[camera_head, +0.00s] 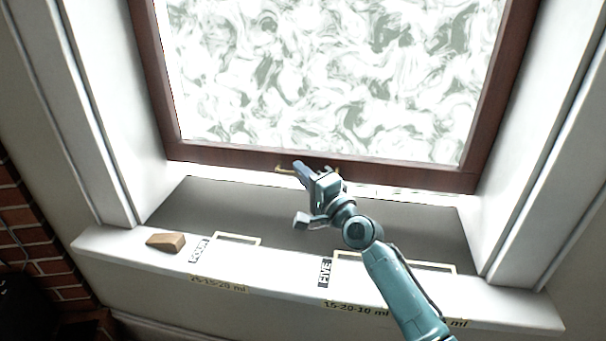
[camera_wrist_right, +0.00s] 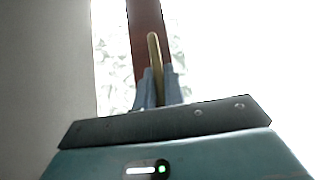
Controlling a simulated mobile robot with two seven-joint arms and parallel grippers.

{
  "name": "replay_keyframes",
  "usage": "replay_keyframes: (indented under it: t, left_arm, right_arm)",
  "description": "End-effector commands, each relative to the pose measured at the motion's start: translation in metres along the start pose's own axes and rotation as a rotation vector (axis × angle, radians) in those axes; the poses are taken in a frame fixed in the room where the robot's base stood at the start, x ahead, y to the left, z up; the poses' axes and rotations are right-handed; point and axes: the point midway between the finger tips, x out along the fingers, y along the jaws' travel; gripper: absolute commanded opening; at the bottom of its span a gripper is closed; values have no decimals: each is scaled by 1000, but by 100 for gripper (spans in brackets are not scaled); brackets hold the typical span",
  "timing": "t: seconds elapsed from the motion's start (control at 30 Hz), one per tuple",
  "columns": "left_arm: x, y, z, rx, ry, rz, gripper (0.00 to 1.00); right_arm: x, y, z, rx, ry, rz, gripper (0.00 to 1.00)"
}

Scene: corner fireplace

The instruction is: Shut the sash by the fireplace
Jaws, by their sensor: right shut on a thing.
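The sash (camera_head: 400,172) is a dark brown wooden frame around pale, marbled glass, in the upper middle of the head view. A bright strip shows under its bottom rail, between the rail and the grey sill. A brass handle (camera_head: 284,170) sits on the bottom rail. My right gripper (camera_head: 304,172) is at the rail, shut on the handle. In the right wrist view the brass handle (camera_wrist_right: 153,46) stands up between the two blue-grey fingers (camera_wrist_right: 158,88), with the brown rail behind it. My left gripper is not in view.
White reveals flank the window. Red brickwork (camera_head: 30,235) is at the far left.

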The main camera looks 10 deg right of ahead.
Motion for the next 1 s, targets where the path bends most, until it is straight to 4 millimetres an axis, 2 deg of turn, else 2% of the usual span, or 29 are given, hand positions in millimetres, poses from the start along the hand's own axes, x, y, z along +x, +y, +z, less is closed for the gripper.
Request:
replay_keyframes:
  t: [0.07, 0.1, 0.37, 0.6, 0.73, 0.87, 1.0]
  left_arm:
    - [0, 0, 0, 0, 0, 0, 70]
    - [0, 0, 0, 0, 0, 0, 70]
    - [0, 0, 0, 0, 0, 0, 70]
    - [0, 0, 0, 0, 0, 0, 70]
    - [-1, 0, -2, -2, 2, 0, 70]
    - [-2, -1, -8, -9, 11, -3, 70]
    - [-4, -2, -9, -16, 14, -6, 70]
  right_arm:
    - [-1, 4, 2, 0, -5, 10, 0]
    - [-1, 4, 2, 0, -5, 10, 12]
    - [0, 2, 1, 0, -2, 4, 32]
    - [-1, 0, 0, 0, -1, 1, 32]
    - [-10, 0, 0, 0, 0, 2, 32]
    - [-34, 0, 0, -1, 0, 3, 32]
    - [-66, 1, 0, -2, -1, 4, 32]
